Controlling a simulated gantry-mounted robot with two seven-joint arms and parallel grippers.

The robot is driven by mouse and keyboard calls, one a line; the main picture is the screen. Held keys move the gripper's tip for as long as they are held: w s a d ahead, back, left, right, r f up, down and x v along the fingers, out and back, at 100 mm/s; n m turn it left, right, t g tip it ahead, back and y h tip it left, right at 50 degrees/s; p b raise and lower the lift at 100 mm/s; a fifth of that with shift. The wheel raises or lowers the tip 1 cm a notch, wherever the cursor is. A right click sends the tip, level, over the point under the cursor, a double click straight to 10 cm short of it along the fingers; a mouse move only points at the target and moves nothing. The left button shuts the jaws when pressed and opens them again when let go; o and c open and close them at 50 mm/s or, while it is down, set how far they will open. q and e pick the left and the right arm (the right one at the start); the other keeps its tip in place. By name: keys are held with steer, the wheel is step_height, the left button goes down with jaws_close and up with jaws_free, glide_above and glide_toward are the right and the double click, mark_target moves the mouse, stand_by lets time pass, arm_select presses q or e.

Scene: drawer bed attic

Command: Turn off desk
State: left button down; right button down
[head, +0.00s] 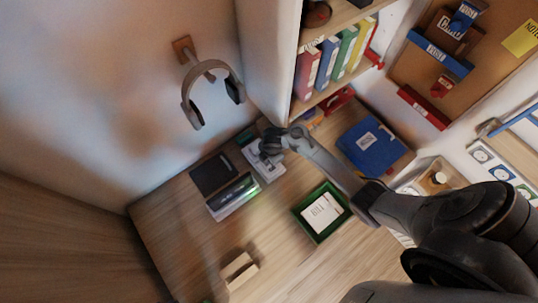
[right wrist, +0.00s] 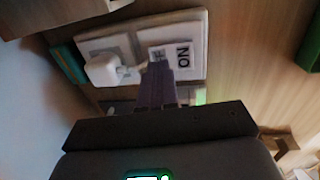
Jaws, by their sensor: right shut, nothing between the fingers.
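A white switch panel (head: 266,166) lies at the back of the wooden desk, below the shelf's left side. In the right wrist view the panel (right wrist: 200,45) carries a rocker marked "ON" on its right half and a white plug (right wrist: 103,70) in its left half. My right gripper (head: 268,147) reaches in from the right over the panel. In the right wrist view its fingers (right wrist: 157,80) are shut, empty and in front of the rocker's lower left, covering part of its lettering. I cannot tell whether they touch it. My left gripper is in neither view.
A black pad (head: 214,175) and a box with a dark top (head: 232,196) lie left of the panel. A green tray (head: 300,221) holding a paper, a blue folder (head: 370,147) and a wooden block (head: 239,271) are also on the desk. Headphones (head: 190,105) hang on the wall.

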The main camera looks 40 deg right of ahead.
steer(key=shift+w+f, duration=0.15)
steer(key=shift+f, duration=0.8)
steer(key=shift+f, duration=0.15)
steer(key=shift+s+r+p, duration=0.2)
steer(key=shift+s+p, duration=0.05)
steer(key=shift+p, duration=0.05)
steer(key=shift+s+p, duration=0.4)
steer(key=shift+s, duration=0.1)
steer(key=shift+r, duration=0.1)
